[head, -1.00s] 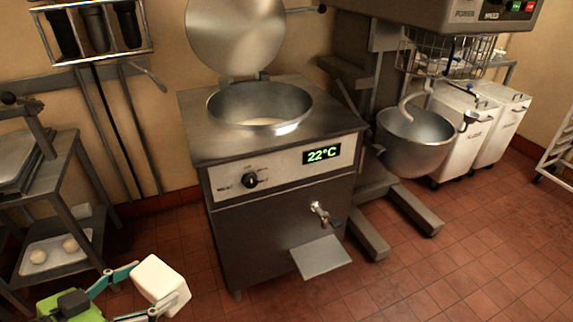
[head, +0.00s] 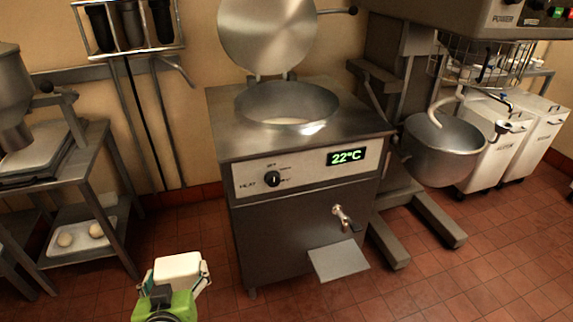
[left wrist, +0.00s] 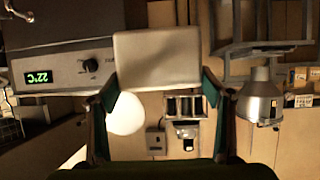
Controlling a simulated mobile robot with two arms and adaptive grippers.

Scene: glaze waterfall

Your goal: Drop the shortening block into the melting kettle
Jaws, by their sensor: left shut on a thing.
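The shortening block (head: 180,268) is white and box-shaped. My left gripper (head: 174,284) is shut on it, in front of the kettle and to its lower left in the head view. The block also shows between the fingers in the left wrist view (left wrist: 157,60). The melting kettle (head: 287,102) is a round steel bowl set in a steel cabinet, with its round lid (head: 268,35) raised behind it. Something pale lies at the bottom of the bowl. The cabinet's display (head: 346,156) reads 22°C. My right gripper is out of view.
A mixer with a steel bowl (head: 443,148) stands right of the kettle, with white bins (head: 528,135) behind. A steel rack (head: 85,190) with a tray of pale rounds stands at left. A drain tap (head: 342,216) and small shelf (head: 338,261) stick out in front.

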